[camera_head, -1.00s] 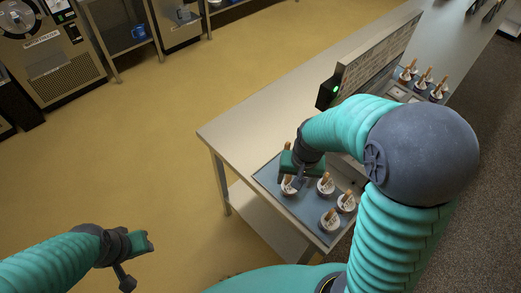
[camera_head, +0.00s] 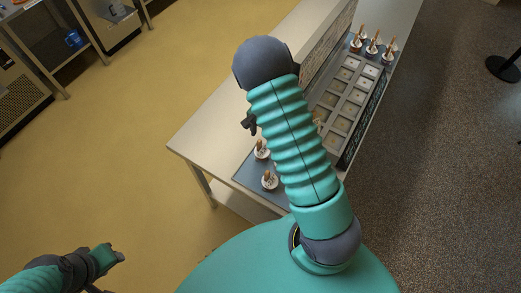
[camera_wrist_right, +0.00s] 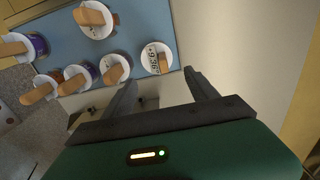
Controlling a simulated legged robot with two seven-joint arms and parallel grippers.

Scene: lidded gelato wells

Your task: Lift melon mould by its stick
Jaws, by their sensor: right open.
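Several small moulds with round white lids and tan sticks stand on a blue-grey tray (camera_wrist_right: 150,20). In the head view two of them show left of my right arm: one mould (camera_head: 262,154) and a nearer one (camera_head: 269,184). I cannot tell which mould is melon. In the right wrist view one lid (camera_wrist_right: 156,58) with dark print is closest to my right gripper (camera_wrist_right: 162,88). The gripper is open and empty, its fingers apart beside the tray's edge. In the head view it is mostly hidden behind my arm. My left gripper (camera_head: 115,256) is at lower left, far from the tray.
A steel counter (camera_head: 205,135) carries the tray. Square wells (camera_head: 345,100) line its right side, with more stick-topped moulds (camera_head: 373,46) at the far end. An upright panel (camera_head: 330,40) stands behind. Open yellow floor lies left.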

